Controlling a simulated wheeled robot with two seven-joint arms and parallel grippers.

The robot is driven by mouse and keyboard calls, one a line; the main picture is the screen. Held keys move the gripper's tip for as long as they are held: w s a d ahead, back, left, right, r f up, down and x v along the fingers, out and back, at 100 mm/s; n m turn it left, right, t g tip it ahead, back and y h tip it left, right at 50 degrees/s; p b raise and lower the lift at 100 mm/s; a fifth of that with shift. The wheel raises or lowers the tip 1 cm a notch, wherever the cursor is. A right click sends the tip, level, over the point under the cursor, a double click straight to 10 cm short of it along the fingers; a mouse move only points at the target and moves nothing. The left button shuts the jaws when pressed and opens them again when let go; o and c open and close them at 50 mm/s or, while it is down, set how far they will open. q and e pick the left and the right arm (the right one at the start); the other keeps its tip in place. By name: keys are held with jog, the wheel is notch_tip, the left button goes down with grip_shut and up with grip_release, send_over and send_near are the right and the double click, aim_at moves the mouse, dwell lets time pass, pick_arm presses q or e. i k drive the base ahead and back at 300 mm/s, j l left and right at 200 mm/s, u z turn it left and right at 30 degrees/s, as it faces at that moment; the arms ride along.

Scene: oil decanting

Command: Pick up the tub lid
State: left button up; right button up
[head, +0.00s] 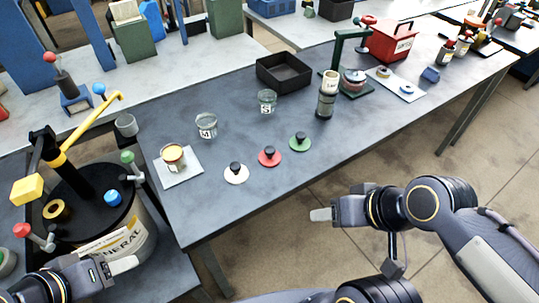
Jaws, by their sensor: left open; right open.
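Three round discs with black knobs lie in a row near the front edge of the grey table: a white one (236,175), a red one (269,158) and a green one (299,143). I cannot tell which of them is the tub lid. A small open tub (172,157) with yellowish contents stands on a pale square mat (190,176) left of the white disc. My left gripper (122,265) is open and empty, in front of the drum at lower left. My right gripper (322,215) is open and empty, off the table's front edge, below and right of the discs.
A large drum (140,238) with a yellow-handled pump stands at left. Two glass jars (206,129) (267,105), a black tray (284,78) and a grey cylinder (325,105) stand behind the discs. The table front (225,215) is clear.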

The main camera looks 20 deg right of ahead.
aim_at(270, 157)
jog(key=i+l+u, duration=0.15)
jog(key=u, duration=0.2)
jog(key=l+u, duration=0.3)
jog(key=i+l+u, duration=0.1)
jog(key=l+u, duration=0.25)
jog(key=l, duration=0.1)
